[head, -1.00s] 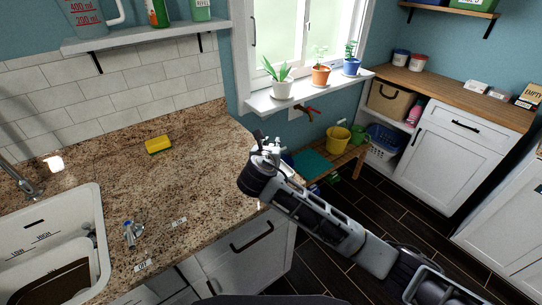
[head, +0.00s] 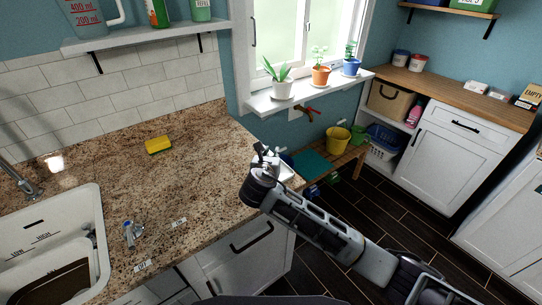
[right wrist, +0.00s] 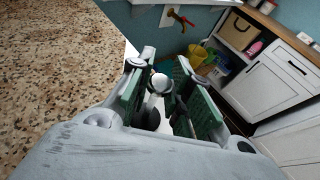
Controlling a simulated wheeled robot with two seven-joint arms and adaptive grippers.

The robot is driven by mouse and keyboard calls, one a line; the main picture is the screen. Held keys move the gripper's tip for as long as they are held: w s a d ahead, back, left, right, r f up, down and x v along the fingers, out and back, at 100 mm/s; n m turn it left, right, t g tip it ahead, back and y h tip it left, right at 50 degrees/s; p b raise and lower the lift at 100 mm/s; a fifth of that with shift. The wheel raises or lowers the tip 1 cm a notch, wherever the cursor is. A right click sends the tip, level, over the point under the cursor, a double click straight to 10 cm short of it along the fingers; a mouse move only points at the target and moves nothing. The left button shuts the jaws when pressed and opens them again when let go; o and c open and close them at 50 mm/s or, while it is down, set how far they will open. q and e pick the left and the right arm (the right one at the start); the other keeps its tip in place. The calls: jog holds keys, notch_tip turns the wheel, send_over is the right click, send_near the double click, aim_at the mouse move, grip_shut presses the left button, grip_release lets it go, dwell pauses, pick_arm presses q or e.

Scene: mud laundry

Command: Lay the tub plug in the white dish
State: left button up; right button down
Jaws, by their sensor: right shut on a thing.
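My right gripper (head: 265,158) is over the far right corner of the granite counter. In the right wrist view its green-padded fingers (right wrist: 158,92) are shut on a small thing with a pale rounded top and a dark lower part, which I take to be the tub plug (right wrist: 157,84). The fingers hide much of it. A white thing, probably the white dish (head: 286,172), shows just right of the gripper at the counter corner, partly hidden by it. I cannot tell whether the plug touches it. My left gripper is not in view.
A yellow sponge (head: 158,145) lies on the granite counter (head: 200,180). Potted plants stand on the sill (head: 310,90). The counter between sponge and gripper is clear.

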jog(key=c, duration=1.3)
grip_release()
jog(key=shift+r, duration=0.1)
jog(key=shift+v, duration=6)
